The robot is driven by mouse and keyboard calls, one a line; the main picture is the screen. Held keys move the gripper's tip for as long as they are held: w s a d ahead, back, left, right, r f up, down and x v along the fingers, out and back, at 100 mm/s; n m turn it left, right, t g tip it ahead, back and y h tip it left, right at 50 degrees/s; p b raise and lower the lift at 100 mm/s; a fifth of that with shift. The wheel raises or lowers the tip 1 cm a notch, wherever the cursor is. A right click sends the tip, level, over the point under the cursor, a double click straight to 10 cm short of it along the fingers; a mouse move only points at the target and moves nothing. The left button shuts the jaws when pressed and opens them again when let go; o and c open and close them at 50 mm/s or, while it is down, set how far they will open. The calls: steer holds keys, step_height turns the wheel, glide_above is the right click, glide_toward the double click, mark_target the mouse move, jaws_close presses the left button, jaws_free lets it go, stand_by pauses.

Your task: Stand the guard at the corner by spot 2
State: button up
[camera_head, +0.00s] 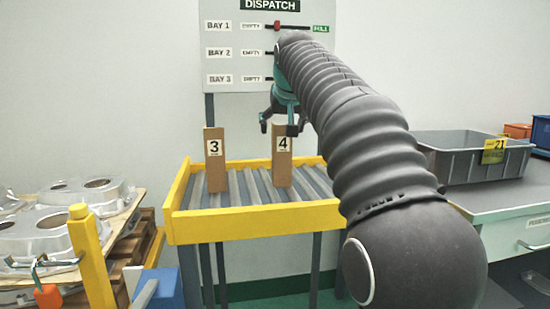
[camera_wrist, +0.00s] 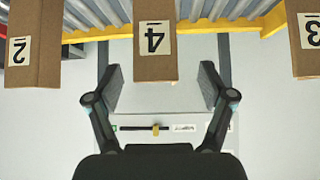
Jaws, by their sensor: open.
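Tall brown cardboard-like pieces with number labels stand upright on the roller table (camera_head: 325,212). Piece 3 (camera_head: 215,170) is at its left end and piece 4 (camera_head: 281,165) is near its middle. A piece labelled 2 (camera_wrist: 35,65) shows at the left edge of the wrist view, upside down; my arm hides it in the head view. I cannot tell which piece is the guard. My gripper (camera_head: 282,126) is open at the top of piece 4. In the wrist view, the open fingers (camera_wrist: 162,85) lie either side of its end, with gaps on both sides.
The roller table has a raised yellow frame. A grey bin labelled 21 (camera_head: 475,160) sits on the bench at right. Metal castings (camera_head: 40,232) lie on a pallet at left, by a yellow post (camera_head: 90,258). A dispatch board (camera_head: 230,75) hangs behind.

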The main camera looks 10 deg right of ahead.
mark_target(283, 132)
steer(key=x, duration=0.5)
steer(key=shift+d+f, duration=0.15)
steer(key=shift+d, duration=0.1)
steer(key=c, duration=1.5)
